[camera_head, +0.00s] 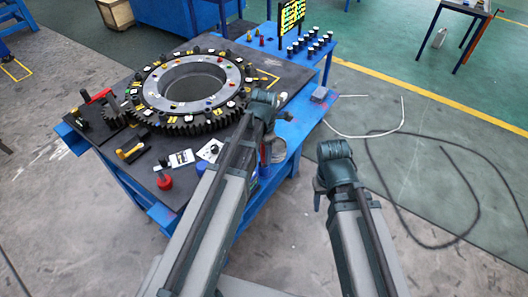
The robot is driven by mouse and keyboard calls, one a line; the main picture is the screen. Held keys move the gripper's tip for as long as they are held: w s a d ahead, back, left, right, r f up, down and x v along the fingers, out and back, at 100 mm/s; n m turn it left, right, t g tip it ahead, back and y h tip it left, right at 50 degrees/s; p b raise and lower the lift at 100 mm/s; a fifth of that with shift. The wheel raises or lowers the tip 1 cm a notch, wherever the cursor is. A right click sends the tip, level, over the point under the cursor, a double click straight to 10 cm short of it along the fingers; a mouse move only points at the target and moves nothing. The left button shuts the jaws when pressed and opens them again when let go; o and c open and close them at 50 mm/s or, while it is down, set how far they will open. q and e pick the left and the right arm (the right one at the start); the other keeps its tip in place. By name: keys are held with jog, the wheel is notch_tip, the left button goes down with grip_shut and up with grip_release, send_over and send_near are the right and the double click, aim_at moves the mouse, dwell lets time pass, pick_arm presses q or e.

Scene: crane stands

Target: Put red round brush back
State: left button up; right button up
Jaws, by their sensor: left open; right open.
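A red round piece with a narrower upper part (164,180), which looks like the red round brush, stands near the front left edge of the dark table top (190,202). A red bar-shaped part (97,97) sits on a black holder at the table's left end. My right gripper (321,192) is off the table to the right, over the floor. Both look empty; their fingers are largely hidden by my wrists.
A large gear ring (194,86) with many small parts fills the middle of the table. A yellow-handled tool (131,151) and a white-grey device (181,158) lie near the front. Several dark cylinders (308,43) stand on the blue bench behind. A cable (470,190) lies on the floor.

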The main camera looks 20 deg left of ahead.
pick_arm(q)
notch_tip(320, 180, up, 12)
jog(key=p, duration=1.1)
jog(key=shift+f, duration=0.2)
jog(key=shift+s+d+f+m, duration=0.1)
jog(key=shift+s+d+m, duration=0.15)
jog(key=shift+m, duration=0.15)
jog(key=s+d+m, duration=0.5)
jog(key=s+m, duration=0.2)
jog(key=m, duration=0.7)
jog(key=s+d+m+y, duration=0.1)
jog(key=s+d+m, duration=0.4)
jog(key=m, duration=1)
jog(key=shift+s+m, duration=0.3)
jog(key=shift+s, duration=0.65)
notch_tip(320, 180, down, 9)
jog(key=b, duration=0.9)
jog(key=shift+f, duration=0.15)
